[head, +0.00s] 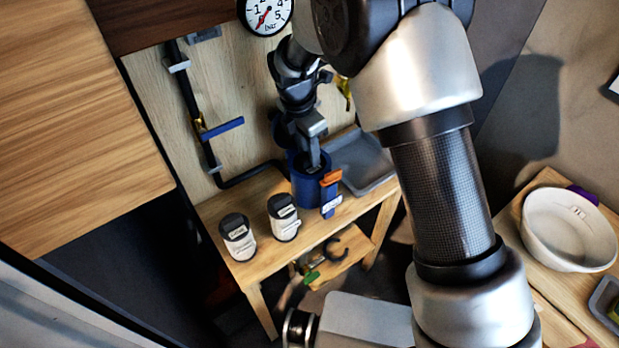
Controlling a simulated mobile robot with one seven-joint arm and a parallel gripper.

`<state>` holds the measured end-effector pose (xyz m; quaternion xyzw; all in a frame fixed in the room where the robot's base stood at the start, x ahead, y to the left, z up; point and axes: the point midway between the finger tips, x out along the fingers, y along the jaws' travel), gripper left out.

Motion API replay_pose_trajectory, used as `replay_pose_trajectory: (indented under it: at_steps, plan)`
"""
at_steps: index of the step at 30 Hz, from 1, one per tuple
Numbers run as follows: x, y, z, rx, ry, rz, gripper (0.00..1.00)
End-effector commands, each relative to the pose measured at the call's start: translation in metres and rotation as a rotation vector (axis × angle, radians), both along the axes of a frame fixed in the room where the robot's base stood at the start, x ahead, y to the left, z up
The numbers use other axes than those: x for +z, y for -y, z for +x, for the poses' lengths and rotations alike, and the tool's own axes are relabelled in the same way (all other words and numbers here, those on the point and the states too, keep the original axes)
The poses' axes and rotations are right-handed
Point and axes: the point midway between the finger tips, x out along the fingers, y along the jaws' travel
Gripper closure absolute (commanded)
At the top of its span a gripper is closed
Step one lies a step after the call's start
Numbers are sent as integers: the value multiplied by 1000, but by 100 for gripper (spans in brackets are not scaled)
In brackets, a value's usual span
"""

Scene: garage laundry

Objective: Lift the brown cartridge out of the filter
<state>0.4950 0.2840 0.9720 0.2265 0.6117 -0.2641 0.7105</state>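The blue filter housing (301,190) stands upright on the wooden bench, with an orange clip (331,177) and a labelled blue part on its right front. My gripper (313,157) points down at the housing's open top, its tip at or inside the rim. Whether its fingers are open or shut is too small and dark to tell. I cannot make out the brown cartridge; the housing wall and my gripper hide the inside. Two white cartridges with dark tops and labels, a left one (238,240) and a right one (284,220), stand on the bench left of the housing.
A grey tray (362,162) lies right of the housing. Behind are a black pipe with a blue lever (222,129) and a pressure gauge (266,14). A lower shelf (345,262) holds small items. A white basin (566,236) stands far right.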

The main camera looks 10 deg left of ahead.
Motion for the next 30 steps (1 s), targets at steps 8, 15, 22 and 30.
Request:
replay_pose_trajectory:
  at_steps: [8, 15, 22, 30]
  plan:
    - [-15, 1, 2, 0, 1, 1, 67]
    - [-14, 1, 2, 0, 1, 1, 89]
    - [-14, 1, 2, 0, 1, 1, 100]
    - [-13, 1, 2, 0, 1, 1, 100]
